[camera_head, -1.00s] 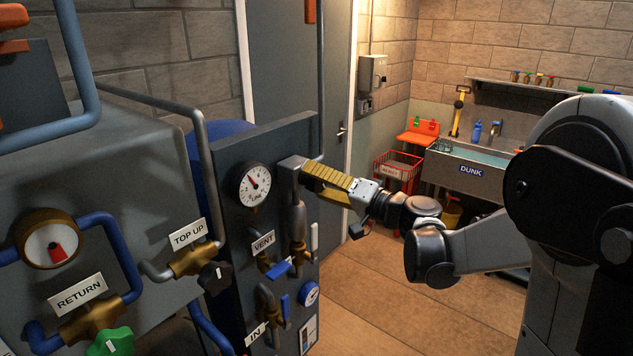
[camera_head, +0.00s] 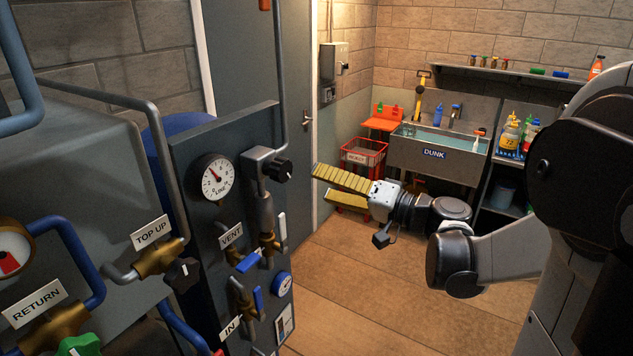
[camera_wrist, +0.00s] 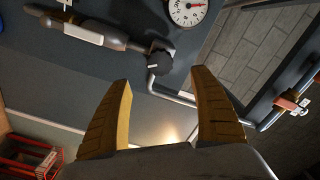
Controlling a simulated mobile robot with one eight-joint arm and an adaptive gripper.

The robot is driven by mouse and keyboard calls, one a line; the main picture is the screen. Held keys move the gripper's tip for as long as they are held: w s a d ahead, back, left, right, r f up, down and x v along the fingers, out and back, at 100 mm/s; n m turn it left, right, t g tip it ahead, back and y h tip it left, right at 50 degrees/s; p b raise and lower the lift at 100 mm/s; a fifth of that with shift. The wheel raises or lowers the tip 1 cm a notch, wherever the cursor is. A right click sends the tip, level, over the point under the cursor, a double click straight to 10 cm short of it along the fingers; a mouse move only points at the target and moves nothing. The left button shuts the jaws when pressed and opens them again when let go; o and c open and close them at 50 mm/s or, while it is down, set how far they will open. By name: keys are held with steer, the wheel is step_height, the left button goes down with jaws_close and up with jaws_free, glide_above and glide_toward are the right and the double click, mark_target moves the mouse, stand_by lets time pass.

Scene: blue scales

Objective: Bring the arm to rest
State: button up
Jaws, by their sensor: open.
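My gripper (camera_head: 318,186) is open and empty, with its two yellow ribbed fingers apart, just right of the dark pipework panel (camera_head: 195,150). In the wrist view its fingers (camera_wrist: 160,100) have nothing between them. A black knob (camera_head: 281,170) on a grey valve body stands left of the fingertips, with a visible gap in the head view. The same knob (camera_wrist: 160,64) shows beyond and between the fingers in the wrist view. A round pressure gauge (camera_head: 214,178) sits beside it on the panel; it also shows in the wrist view (camera_wrist: 187,9).
Below the knob are VENT and IN labels with blue-handled valves (camera_head: 248,262). Tank pipes and a TOP UP valve (camera_head: 163,258) stand at left. A red crate (camera_head: 362,160), a DUNK sink (camera_head: 440,153) and shelves are behind. The brown floor (camera_head: 400,275) at centre is open.

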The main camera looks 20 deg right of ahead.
stand_by(0.3)
steer(key=s+a+f+n+g+h+b, duration=0.1)
steer(key=s+a+f+g+h+b, duration=0.3)
steer(key=s+f, duration=0.4)
steer(key=s+a+f+n+g+h+b, duration=0.25)
steer(key=s+a+f+b, duration=0.2)
steer(key=a+f, duration=0.4)
steer(key=s+d+f+h+b, duration=0.2)
steer(key=s+d+f+h, duration=0.2)
steer(key=s+d+f, duration=0.1)
steer(key=shift+s+d+f+n+g+b, duration=0.35)
steer(key=shift+s+f, duration=0.3)
steer(key=shift+s, duration=0.55)
steer(key=shift+a, duration=0.1)
